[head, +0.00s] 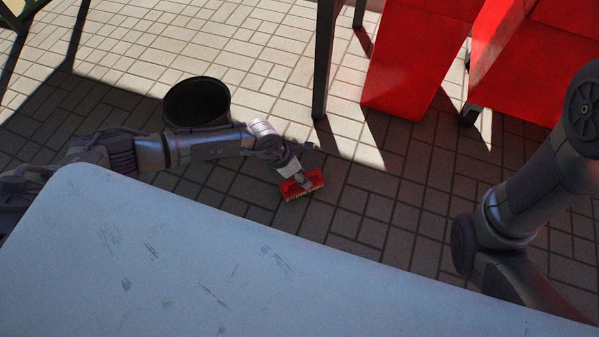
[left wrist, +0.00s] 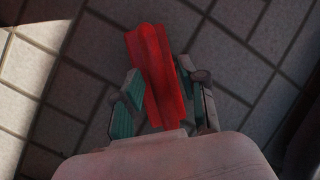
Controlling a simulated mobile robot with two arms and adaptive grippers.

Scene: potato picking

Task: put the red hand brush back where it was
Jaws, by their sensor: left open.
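The red hand brush (head: 311,182) is at the tiled floor beyond the table edge in the head view, with its pale bristles along the lower side. In the left wrist view the brush (left wrist: 155,70) lies lengthwise between the two fingers. My left gripper (head: 300,180) is at the brush, its fingers partly hiding it. In the left wrist view my left gripper (left wrist: 160,88) is open, with one finger on each side of the brush and a small gap showing at the left finger. I cannot tell whether the brush touches the floor. My right gripper is out of view.
A pale table (head: 180,270) fills the lower left of the head view. A black bucket (head: 196,101) stands behind my left forearm. Red panels (head: 415,60) and a dark leg (head: 323,60) stand at the back. Tiled floor (head: 370,200) is clear right of the brush.

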